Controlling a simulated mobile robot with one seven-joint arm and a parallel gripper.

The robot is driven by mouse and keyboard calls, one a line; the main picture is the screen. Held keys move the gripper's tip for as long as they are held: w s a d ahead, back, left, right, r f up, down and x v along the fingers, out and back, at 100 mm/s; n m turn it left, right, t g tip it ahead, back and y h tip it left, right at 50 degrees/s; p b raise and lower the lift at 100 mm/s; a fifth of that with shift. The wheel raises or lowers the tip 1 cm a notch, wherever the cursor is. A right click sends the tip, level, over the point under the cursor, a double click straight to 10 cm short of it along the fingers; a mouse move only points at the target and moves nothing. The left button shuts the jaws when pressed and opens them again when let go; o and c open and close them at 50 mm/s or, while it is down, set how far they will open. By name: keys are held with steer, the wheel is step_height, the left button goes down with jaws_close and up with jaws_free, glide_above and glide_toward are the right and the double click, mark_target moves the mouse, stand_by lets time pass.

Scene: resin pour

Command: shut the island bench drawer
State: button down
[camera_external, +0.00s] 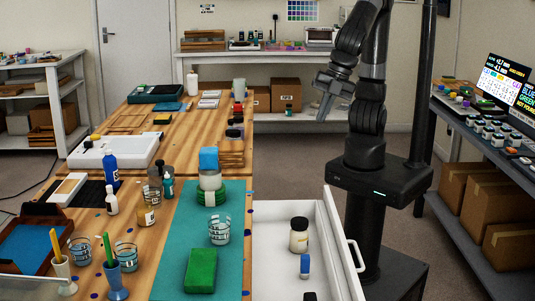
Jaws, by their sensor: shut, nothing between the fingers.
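The island bench drawer (345,247) stands pulled out from the right side of the wooden island bench (142,222). Its white front panel and handle face right, close beside my base. Inside it are a jar with a dark lid (299,235), a small blue-and-white bottle (305,265) and a dark item at the picture's lower edge. My gripper (321,117) is shut and empty. It hangs in the air above and beyond the drawer, to the right of the bench, touching nothing. The drawer's near end is cut off by the picture edge.
On the bench are a teal mat (168,280), a green block (201,270), cups and bottles. A white tray (115,153) lies farther back. A side table (449,112) with small jars and a screen stands at right. Open floor (290,165) lies beyond the drawer.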

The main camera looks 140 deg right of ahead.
steer(key=w+a+f+n+h, duration=0.1)
steer(key=w+a+f+n, duration=0.4)
steer(key=a, duration=0.4)
steer(key=w+a+f+n+t+h, duration=0.1)
steer(key=w+a+f+n, duration=0.25)
steer(key=a+f, duration=0.4)
steer(key=w+a+f+n+h, duration=0.1)
steer(key=w+a+f+n, duration=0.3)
steer(key=a, duration=0.6)
steer(key=s+a+f+n+t+h, duration=0.1)
steer(key=s+a+f+n+t, duration=0.15)
steer(key=a+f+n, duration=0.6)
steer(key=w+d+f+m, duration=0.2)
steer(key=w+d+f, duration=0.4)
steer(key=f, duration=0.3)
steer(key=shift+w+f+m, duration=0.25)
steer(key=shift+w+m, duration=0.05)
steer(key=shift+w, duration=0.3)
steer(key=shift+w+d, duration=0.1)
steer(key=shift+d, duration=0.05)
